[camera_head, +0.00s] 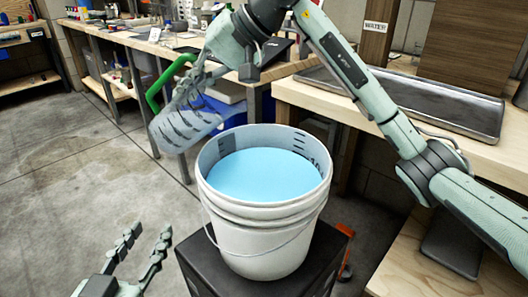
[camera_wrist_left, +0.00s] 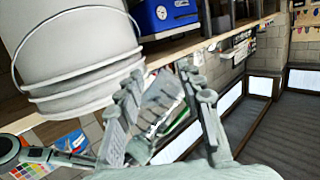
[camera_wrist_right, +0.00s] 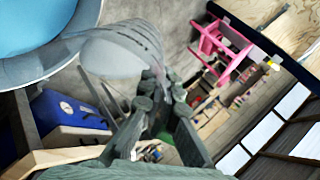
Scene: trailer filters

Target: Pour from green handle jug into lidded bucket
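The clear jug (camera_head: 184,126) with graduation marks and a green handle (camera_head: 166,82) is tilted beside the bucket's upper left rim in the head view. My right gripper (camera_head: 196,84) is shut on it at the handle side. The jug (camera_wrist_right: 122,48) also shows beyond the right fingers (camera_wrist_right: 163,95), close to the bucket rim; I see no liquid in it. The white bucket (camera_head: 262,240) stands upright, uncovered, with light blue liquid (camera_head: 262,174) inside. No lid is visible. My left gripper (camera_head: 146,247) is open and empty, left of and below the bucket.
The bucket stands on a black stand (camera_head: 200,262). A wooden bench with a metal tray (camera_head: 440,108) lies right, under my right arm. A workbench (camera_head: 130,38) with tools runs along the back. The concrete floor (camera_head: 70,190) at left is clear.

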